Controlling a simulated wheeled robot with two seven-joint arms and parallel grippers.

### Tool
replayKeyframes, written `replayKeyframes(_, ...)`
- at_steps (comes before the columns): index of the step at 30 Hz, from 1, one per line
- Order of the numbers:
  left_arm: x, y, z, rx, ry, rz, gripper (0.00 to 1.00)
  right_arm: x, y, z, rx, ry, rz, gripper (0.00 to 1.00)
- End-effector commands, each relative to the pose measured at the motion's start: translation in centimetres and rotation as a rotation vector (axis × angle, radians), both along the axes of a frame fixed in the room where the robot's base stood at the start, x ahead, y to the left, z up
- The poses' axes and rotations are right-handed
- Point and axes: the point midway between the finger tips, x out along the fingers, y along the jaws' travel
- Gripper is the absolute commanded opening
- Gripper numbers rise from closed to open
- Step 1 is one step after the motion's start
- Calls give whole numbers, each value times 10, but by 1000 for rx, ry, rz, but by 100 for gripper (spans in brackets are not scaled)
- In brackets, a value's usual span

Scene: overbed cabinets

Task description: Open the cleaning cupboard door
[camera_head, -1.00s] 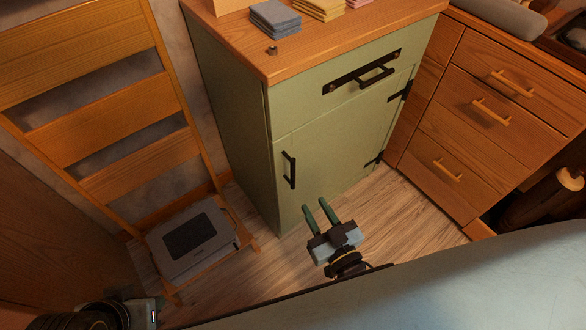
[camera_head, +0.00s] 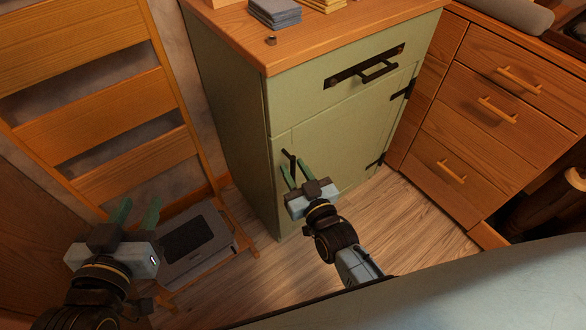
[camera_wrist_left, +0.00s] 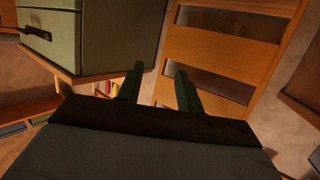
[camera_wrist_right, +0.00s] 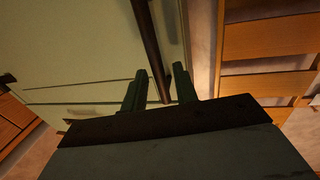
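The green cleaning cupboard door (camera_head: 345,150) is closed, with a dark vertical handle (camera_head: 288,157) near its left edge and black hinges on its right. My right gripper (camera_head: 296,175) is open at this handle. In the right wrist view the handle (camera_wrist_right: 150,40) extends down to between the two open fingers (camera_wrist_right: 160,90); I cannot tell whether they touch it. My left gripper (camera_head: 136,213) is open and empty at the lower left, well away from the cupboard. It also shows open in the left wrist view (camera_wrist_left: 158,88).
A drawer with a dark handle (camera_head: 375,72) sits above the door. A wooden rack (camera_head: 120,110) stands at the left, with a grey box (camera_head: 205,240) at its foot. Wooden drawers (camera_head: 480,120) flank the right side. Wooden floor (camera_head: 400,215) lies clear before the door.

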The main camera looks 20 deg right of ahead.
Motion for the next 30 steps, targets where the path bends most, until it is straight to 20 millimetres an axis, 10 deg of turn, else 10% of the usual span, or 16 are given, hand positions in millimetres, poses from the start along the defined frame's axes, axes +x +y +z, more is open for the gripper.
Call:
replayKeyframes(17, 6, -6, 21, -36, -125, -9, 36, 14, 2, 0, 0, 0, 0, 29)
replayKeyframes(24, 6, -6, 21, -34, -124, -9, 36, 14, 2, 0, 0, 0, 0, 0)
replayKeyframes(30, 6, -5, 20, -34, -123, -9, 36, 13, 2, 0, 0, 0, 0, 0)
